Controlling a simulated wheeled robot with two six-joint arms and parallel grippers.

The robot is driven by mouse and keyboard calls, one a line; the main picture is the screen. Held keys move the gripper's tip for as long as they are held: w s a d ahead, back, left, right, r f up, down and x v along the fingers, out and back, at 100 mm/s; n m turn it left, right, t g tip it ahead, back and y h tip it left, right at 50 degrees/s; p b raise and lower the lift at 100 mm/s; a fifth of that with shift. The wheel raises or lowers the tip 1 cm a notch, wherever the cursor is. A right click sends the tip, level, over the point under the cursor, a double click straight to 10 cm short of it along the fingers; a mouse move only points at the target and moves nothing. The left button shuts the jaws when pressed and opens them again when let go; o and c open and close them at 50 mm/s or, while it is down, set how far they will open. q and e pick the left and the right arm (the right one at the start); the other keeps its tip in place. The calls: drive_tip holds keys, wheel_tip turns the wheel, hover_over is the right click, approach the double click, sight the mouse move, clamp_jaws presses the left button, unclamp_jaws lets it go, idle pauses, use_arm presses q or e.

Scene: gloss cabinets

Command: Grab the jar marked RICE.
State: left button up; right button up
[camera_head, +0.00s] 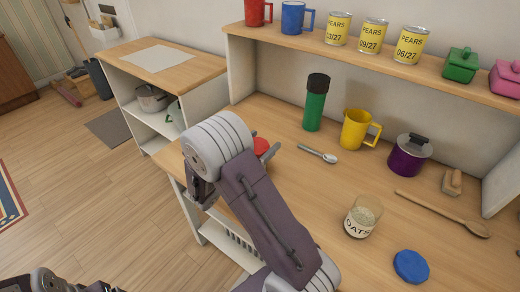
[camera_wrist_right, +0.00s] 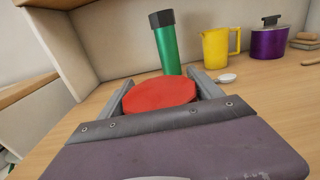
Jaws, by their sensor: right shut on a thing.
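My right gripper (camera_wrist_right: 164,80) has its two fingers on either side of a red-lidded object (camera_wrist_right: 160,95) and is shut on it. The red lid also shows in the head view (camera_head: 261,147), mostly hidden behind my right arm. Its body and any label are hidden, so I cannot read RICE on it. It is at the left end of the wooden counter (camera_head: 300,190). A glass jar marked OATS (camera_head: 361,218) stands uncovered on the counter, apart from the gripper. Part of my left arm shows at the bottom left; its finger state is unclear.
A green black-capped bottle (camera_head: 315,103), a spoon (camera_head: 318,153), a yellow jug (camera_head: 356,129) and a purple pot (camera_head: 408,156) stand or lie behind. A blue lid (camera_head: 410,266) and wooden spoon (camera_head: 442,213) lie at right. A shelf (camera_head: 300,41) with mugs and cans overhangs the back.

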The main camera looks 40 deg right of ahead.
wheel_tip(320, 180, up, 5)
drive_tip(key=shift+f+p, duration=0.2)
drive_tip(key=shift+p, duration=0.7)
drive_tip(key=s+d+r+b, duration=0.4)
drive_tip(key=s+r+b, duration=0.2)
drive_tip(key=s, duration=0.5)
